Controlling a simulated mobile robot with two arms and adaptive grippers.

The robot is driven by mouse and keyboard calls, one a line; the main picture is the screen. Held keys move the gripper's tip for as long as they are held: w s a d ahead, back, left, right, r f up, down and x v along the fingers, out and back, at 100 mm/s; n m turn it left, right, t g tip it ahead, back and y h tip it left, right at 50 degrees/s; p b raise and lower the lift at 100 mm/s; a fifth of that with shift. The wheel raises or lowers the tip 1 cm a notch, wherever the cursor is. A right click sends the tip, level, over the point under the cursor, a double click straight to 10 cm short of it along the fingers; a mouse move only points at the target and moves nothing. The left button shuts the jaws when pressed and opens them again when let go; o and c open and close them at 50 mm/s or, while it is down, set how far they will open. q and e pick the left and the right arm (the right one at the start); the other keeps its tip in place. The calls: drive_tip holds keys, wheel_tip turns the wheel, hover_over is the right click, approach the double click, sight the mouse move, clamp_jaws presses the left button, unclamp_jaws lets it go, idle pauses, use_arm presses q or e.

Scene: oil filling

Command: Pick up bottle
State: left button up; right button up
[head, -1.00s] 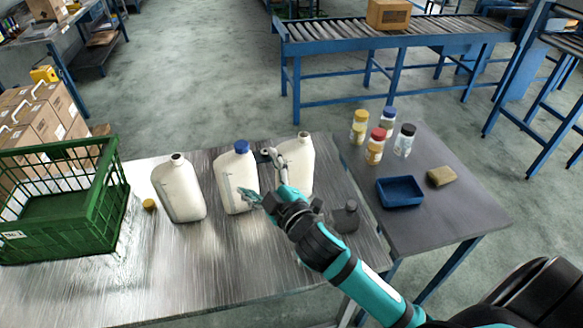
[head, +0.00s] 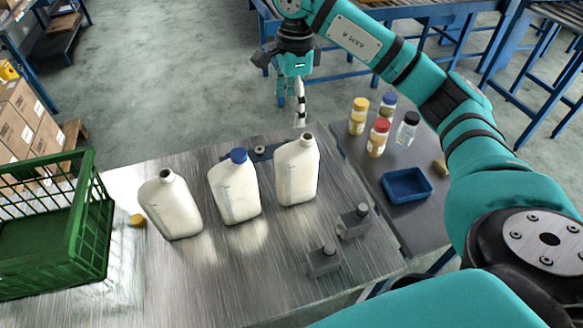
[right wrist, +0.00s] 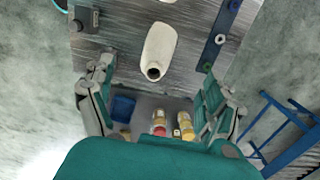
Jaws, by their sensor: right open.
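Three white bottles stand upright on the metal table (head: 215,290). The left bottle (head: 170,207) and the right bottle (head: 298,174) have open necks. The middle bottle (head: 236,192) has a blue cap (head: 238,156). My right gripper (head: 291,100) is open and empty, above and beyond the right bottle, fingers pointing down and apart from it. In the right wrist view an uncapped white bottle (right wrist: 159,48) shows beyond the gap between the spread fingers. A yellow cap (head: 137,221) lies left of the left bottle. My left gripper is not in view.
A green crate (head: 88,230) stands at the left. Grey blocks (head: 354,222) sit at the table's right, and a dark bar (head: 262,153) lies behind the bottles. The side table holds several jars (head: 378,138) and a blue tray (head: 406,185).

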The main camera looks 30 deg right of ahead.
sight(297, 149)
drive_tip(key=f+p, duration=0.1)
drive_tip(key=f, duration=0.2)
drive_tip(key=f+p, duration=0.1)
drive_tip(key=f, duration=0.3)
drive_tip(key=d+f+p, duration=0.1)
drive_tip(key=f, duration=0.3)
drive_tip(key=shift+s+f, duration=0.1)
drive_tip(key=shift+s, duration=0.15)
drive_tip(key=shift+f+p, duration=0.5)
drive_tip(key=shift+p, duration=0.05)
wheel_tip(297, 149, down, 4)
drive_tip(key=shift+d+r+p, duration=0.1)
drive_tip(key=shift+r+p, duration=0.05)
drive_tip(key=shift+p, duration=0.85)
drive_tip(key=shift+w+f, duration=0.1)
drive_tip(key=shift+f, duration=0.35)
drive_tip(key=shift+c, duration=0.2)
drive_tip(key=c, duration=1.4)
drive_tip(key=shift+r, duration=0.1)
